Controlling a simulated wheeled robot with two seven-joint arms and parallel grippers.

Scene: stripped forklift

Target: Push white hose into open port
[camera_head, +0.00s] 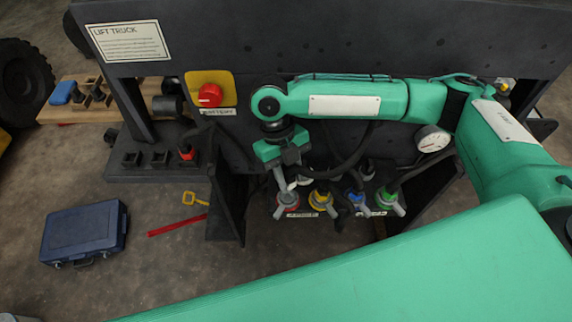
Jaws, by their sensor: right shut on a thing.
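My right gripper (291,169) hangs at the end of the green arm that comes in from the right, above a row of ports. It is shut on a small white hose end (299,183), which is partly hidden by the fingers. The hose end is above and between the red-ringed port (288,203) and the yellow-ringed port (321,201). I cannot tell whether it touches either. A blue-ringed port (357,201) and a green-ringed port (387,196) are further right, with grey fittings at them. Which port is open is too small to tell. My left gripper is not in view.
A red knob on a yellow plate (222,83) and a round gauge (432,139) are on the dark truck panel (280,50). Dark hoses hang behind the ports. A blue case (84,231) and a red bar (177,225) lie on the open floor at left.

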